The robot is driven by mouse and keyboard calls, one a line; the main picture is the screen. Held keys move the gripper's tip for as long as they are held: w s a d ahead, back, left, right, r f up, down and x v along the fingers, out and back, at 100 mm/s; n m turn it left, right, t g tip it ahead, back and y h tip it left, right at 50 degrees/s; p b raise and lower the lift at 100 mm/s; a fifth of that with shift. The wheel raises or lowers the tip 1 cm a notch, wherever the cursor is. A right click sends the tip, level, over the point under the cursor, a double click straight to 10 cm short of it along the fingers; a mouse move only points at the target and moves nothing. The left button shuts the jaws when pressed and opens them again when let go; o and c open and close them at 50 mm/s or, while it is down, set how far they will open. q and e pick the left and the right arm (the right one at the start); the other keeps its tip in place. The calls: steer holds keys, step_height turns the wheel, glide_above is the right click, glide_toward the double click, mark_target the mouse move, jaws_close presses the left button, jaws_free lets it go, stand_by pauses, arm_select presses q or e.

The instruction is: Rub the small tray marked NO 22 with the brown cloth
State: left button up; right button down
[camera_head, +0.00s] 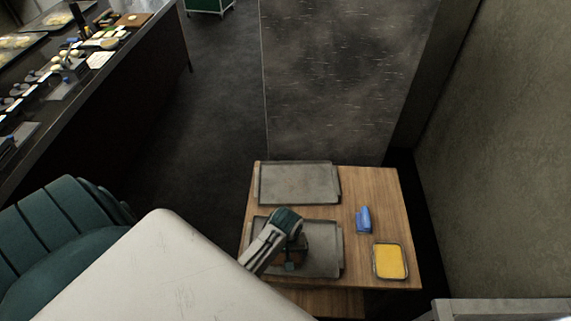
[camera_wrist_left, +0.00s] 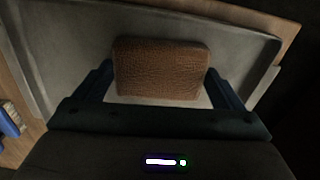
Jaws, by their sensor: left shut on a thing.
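The brown cloth (camera_wrist_left: 160,68), a folded-looking block with a bumpy surface, is held between the two fingers of my left gripper (camera_wrist_left: 160,85) in the left wrist view. In the head view my left gripper (camera_head: 290,262) is over the nearer grey metal tray (camera_head: 325,240), and the cloth is mostly hidden under it. The cloth is over the tray's surface; I cannot tell whether it touches. A second grey tray (camera_head: 297,183) lies behind it on the wooden table. I cannot read a NO 22 mark on either tray. My right gripper is not in view.
On the wooden table (camera_head: 382,185), a blue object (camera_head: 363,219) and a small tray with a yellow content (camera_head: 390,261) stand right of the trays. A dark pillar (camera_head: 340,80) rises behind the table. A long counter (camera_head: 130,75) with many items is at left.

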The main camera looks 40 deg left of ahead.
arm_select(q)
steer(key=shift+w+a+f, duration=0.1)
steer(key=shift+w+a, duration=0.4)
steer(key=shift+w, duration=0.35)
steer(key=shift+w+a+r, duration=0.1)
steer(key=shift+w+a, duration=0.4)
steer(key=shift+w, duration=0.4)
steer(key=shift+w+a+f, duration=0.1)
steer(key=shift+w+a, duration=0.4)
steer(key=shift+w, duration=0.35)
step_height(320, 180, up, 6)
step_height(320, 180, up, 3)
steer(key=shift+r, duration=0.1)
